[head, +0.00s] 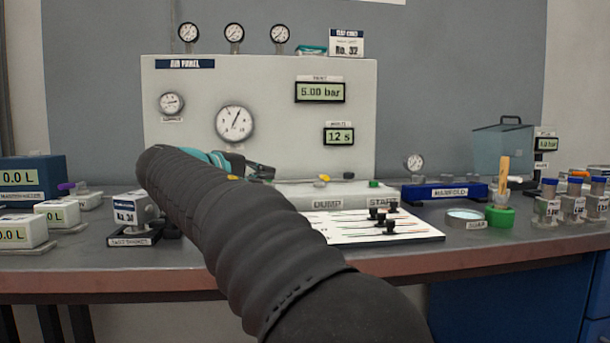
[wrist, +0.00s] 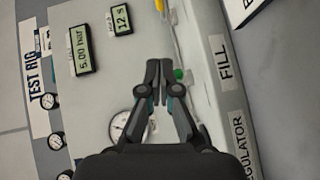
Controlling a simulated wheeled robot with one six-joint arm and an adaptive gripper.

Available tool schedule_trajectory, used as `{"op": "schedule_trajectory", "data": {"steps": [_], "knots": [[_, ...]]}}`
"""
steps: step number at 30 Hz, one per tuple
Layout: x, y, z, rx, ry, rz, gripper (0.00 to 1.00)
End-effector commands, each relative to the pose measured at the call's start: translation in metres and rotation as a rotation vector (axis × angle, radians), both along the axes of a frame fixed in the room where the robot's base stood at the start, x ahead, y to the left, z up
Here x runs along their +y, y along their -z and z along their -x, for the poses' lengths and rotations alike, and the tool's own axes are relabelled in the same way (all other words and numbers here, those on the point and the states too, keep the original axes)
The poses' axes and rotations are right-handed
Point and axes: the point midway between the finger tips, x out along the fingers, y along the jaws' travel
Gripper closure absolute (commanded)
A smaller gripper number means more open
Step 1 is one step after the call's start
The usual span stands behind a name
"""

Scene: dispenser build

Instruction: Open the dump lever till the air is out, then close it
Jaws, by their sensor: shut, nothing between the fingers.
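The air panel (head: 290,120) stands at the back of the bench, and its base has a DUMP label (head: 327,204). Its displays read 5.00 bar (head: 320,92) and 12 s (head: 339,136). A yellow handle (wrist: 160,6) is cut off by the top edge of the wrist view, beyond my fingertips; I cannot tell whether it is the dump lever. My gripper (wrist: 158,66) is shut and empty in front of the panel, near a green knob (wrist: 181,74) beside the FILL label (wrist: 223,60). In the head view my arm hides part of the panel's base.
A white board with black knobs (head: 375,226) lies in front of the panel. The manifold (head: 445,192), a green-based holder (head: 500,217) and several small bottles stand to the right. The fast-socket block (head: 135,213) and display boxes are on the left.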

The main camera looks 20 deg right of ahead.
Motion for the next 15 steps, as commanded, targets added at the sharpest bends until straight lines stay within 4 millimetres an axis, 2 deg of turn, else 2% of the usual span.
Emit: {"op": "schedule_trajectory", "data": {"steps": [11, 15], "knots": [[-0.009, 0.000, 0.000, 0.000, 0.012, -0.001, 1.00], [-0.020, 0.002, -0.006, 0.001, 0.012, 0.000, 1.00]]}}
